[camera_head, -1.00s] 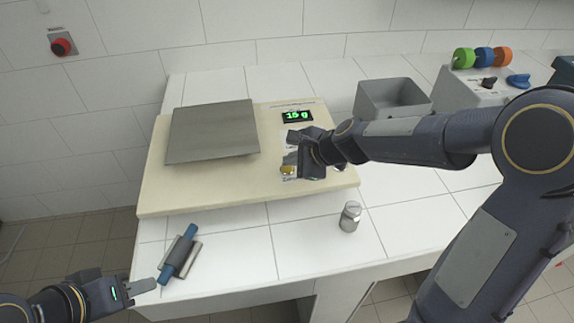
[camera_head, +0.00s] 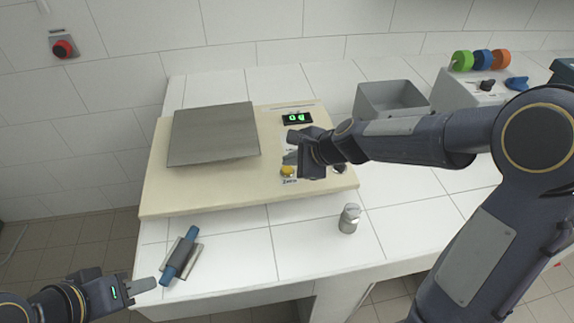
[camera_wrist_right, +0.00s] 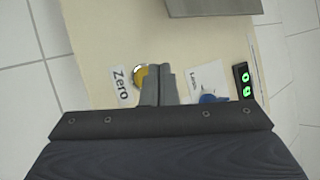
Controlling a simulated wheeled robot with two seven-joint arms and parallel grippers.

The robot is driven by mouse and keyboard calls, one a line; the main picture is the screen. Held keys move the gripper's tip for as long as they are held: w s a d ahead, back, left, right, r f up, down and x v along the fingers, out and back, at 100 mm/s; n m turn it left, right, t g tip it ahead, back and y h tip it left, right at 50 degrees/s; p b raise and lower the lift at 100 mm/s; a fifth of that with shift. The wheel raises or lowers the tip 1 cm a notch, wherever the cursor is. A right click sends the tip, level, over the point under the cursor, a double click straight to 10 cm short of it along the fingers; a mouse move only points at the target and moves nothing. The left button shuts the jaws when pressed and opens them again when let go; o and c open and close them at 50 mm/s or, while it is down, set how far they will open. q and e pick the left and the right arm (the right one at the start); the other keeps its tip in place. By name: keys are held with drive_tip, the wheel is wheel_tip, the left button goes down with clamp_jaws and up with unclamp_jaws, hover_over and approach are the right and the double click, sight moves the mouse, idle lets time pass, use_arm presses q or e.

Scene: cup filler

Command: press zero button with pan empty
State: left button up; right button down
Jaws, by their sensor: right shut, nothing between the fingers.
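The scale is a cream slab (camera_head: 220,199) with a bare grey metal pan (camera_head: 213,134); nothing lies on the pan. Its display (camera_head: 297,118) shows a green 0 g. The yellow button (camera_head: 288,171) is at the slab's front right, with a Zero label (camera_wrist_right: 121,87) beside it in the right wrist view. My right gripper (camera_wrist_right: 159,86) is shut and empty, its fingertips right beside the yellow button (camera_wrist_right: 139,75) and overlapping its edge in view. I cannot tell whether they touch it. My left gripper (camera_head: 143,285) is at the lower left, apart from the scale; its opening is unclear.
A metal weight (camera_head: 349,218) stands in front of the scale. A blue-handled tool (camera_head: 179,254) lies near the table's front left. A grey bin (camera_head: 392,98) and a box with coloured rings (camera_head: 482,59) are at the back right. A blue part (camera_wrist_right: 208,98) is right of my right fingertips.

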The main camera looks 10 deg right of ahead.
sight(291, 170)
wheel_tip(291, 170, up, 6)
drive_tip(key=p, duration=0.6)
idle(0.9)
